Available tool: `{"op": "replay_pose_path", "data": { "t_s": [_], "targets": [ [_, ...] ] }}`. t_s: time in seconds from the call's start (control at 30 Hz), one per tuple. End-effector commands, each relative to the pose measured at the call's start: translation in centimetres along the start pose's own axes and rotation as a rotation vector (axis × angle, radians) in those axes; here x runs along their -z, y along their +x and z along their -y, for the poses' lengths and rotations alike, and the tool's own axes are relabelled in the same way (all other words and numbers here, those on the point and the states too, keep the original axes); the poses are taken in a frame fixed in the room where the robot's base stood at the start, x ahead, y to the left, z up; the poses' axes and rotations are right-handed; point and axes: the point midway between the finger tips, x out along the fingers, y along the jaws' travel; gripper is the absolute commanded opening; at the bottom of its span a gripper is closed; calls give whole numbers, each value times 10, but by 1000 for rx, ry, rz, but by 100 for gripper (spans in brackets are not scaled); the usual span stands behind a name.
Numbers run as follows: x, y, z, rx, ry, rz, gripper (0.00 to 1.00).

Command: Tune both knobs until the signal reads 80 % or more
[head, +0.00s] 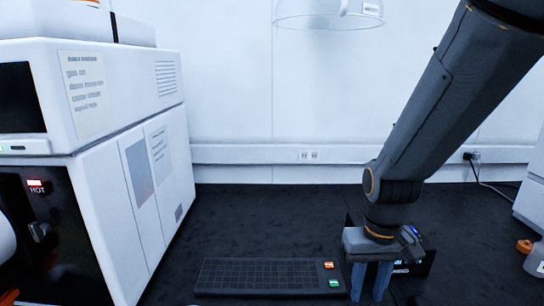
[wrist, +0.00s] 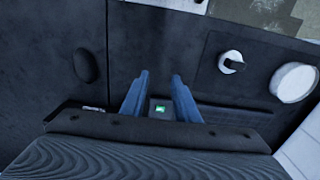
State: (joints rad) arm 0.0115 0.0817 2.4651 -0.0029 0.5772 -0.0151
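My gripper (head: 370,292) hangs at the right of the head view, pointing down, its two blue fingers apart with nothing between them. The fingers also show apart in the wrist view (wrist: 160,97). In the wrist view a dark round knob (wrist: 87,65) sits on a dark panel to their left. A pale knob with a dark lever (wrist: 231,62) is to their right; neither is touched. I cannot tell if these are the task's knobs. A small dark screen (head: 402,269) is partly hidden behind my gripper; its reading is not legible.
A white instrument (head: 115,90) stands at left, with a red HOT display (head: 36,184) and a dark knob (head: 40,232) on its black front. A dark keyboard (head: 255,274) with an orange key (head: 328,265) and a green key (head: 334,283) lies left of my gripper. The dark bench behind is clear.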

Motion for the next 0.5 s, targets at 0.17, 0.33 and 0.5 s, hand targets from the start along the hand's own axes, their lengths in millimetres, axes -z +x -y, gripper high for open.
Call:
{"op": "replay_pose_path", "data": {
  "t_s": [0.17, 0.33, 0.5],
  "targets": [
    [-26, 6, 5, 2, 2, -25, 28],
    [-30, 7, 6, 3, 3, -29, 28],
    [-29, 7, 6, 3, 3, -28, 28]
  ]
}}
